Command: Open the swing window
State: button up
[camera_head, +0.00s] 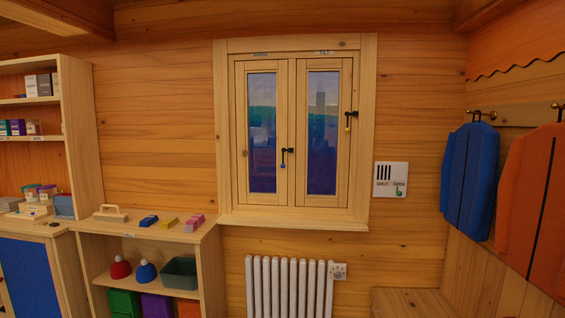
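The wooden window (296,57) is in the middle of the log wall, with two glazed sashes side by side in one frame. The left sash (262,130) and the right sash (323,130) both look closed. Small labels above the sashes are too small to read. My gripper is not in view.
A white radiator (288,287) stands below. A low shelf (150,236) is at lower left. Blue (470,175) and orange (535,205) padded items hang at right.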

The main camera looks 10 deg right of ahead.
aim_at(280, 67)
jog(key=i, duration=1.05)
